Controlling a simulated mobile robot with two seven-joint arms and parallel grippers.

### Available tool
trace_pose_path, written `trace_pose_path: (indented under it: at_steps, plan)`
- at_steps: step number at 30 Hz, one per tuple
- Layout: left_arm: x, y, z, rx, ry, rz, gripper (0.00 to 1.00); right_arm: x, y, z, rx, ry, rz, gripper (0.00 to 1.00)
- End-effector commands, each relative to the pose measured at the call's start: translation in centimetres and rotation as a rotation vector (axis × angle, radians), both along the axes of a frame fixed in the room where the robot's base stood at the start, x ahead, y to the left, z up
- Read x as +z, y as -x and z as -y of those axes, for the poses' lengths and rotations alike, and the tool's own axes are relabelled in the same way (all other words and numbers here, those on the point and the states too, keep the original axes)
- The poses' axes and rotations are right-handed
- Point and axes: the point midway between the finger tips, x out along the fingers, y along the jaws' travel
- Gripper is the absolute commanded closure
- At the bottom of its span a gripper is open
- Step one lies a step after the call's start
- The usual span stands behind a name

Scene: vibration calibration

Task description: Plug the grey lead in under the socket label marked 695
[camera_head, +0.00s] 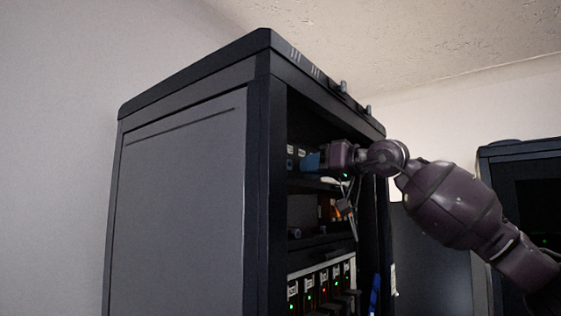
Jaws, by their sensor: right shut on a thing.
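My right gripper (314,160) reaches from the right into the upper bay of a dark rack cabinet (185,200). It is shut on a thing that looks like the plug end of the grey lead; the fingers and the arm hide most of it. A thin grey lead (357,212) hangs down just below my right wrist. Small pale socket labels (302,153) sit left of the gripper, too small to read, so I cannot tell which is 695. Whether the plug touches a socket is hidden. My left gripper is out of view.
A shelf edge (310,183) runs under the gripper. Lower down is a row of units with green and red lights (322,284). A blue strip (374,295) is at lower right. Another dark cabinet (530,190) stands at right.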

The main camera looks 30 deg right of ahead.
Motion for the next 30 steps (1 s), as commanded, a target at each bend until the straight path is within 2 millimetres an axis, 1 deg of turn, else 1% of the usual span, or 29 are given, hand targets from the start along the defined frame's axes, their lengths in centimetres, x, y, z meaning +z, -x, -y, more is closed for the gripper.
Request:
trace_pose_path:
  at_steps: [11,14,18,22,25,30]
  plan:
    - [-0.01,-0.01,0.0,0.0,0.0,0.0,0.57,0.12,0.04,0.02,-0.001,-0.009,-0.001,1.0]
    - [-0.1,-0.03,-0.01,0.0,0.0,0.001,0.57,0.1,0.05,0.02,0.0,-0.065,-0.023,1.0]
    - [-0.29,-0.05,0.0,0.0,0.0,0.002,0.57,0.08,0.05,0.02,0.0,-0.195,-0.076,1.0]
    - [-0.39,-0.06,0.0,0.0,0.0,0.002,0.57,0.08,0.05,0.01,0.001,-0.288,-0.116,1.0]
    - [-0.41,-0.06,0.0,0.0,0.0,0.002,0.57,0.09,0.04,0.0,0.001,-0.32,-0.129,1.0]
    - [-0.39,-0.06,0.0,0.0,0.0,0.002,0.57,0.09,0.03,0.0,0.0,-0.325,-0.133,1.0]
